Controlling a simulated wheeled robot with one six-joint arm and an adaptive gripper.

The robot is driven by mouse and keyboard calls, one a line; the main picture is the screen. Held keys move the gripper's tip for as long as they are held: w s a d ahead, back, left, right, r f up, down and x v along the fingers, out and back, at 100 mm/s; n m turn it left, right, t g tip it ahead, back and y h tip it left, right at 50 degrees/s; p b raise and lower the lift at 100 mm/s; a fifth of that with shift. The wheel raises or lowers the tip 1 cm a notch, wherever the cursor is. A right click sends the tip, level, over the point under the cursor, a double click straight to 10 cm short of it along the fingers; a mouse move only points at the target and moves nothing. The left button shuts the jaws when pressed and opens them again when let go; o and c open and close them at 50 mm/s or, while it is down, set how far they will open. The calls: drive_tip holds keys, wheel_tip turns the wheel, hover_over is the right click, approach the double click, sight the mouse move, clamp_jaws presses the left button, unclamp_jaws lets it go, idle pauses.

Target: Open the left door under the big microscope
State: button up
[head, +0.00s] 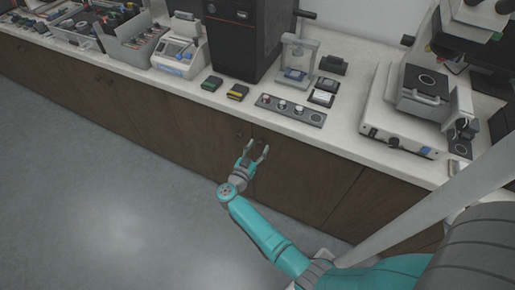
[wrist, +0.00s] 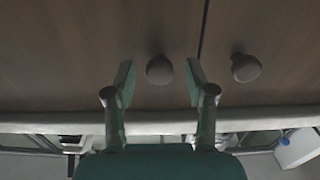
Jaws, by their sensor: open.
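My gripper (head: 258,147) is open in front of the brown cabinet doors below the counter. In the wrist view, where the counter edge lies at the bottom, its two fingers (wrist: 160,80) stand on either side of one round knob (wrist: 159,69), not closed on it. A second knob (wrist: 246,67) sits across the dark door seam (wrist: 202,35), outside the fingers. The doors here look shut. In the head view, a large microscope-like instrument (head: 482,35) stands at the upper right, partly cut off. A brown door front (head: 305,180) is right of my gripper.
The white counter (head: 350,140) overhangs the cabinets. It holds a black machine (head: 240,35), a grey strip with knobs (head: 290,108) and a white instrument (head: 405,115). The grey floor (head: 90,190) is clear at left.

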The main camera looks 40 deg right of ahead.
clamp_jaws()
drive_tip(key=shift+a, duration=0.1)
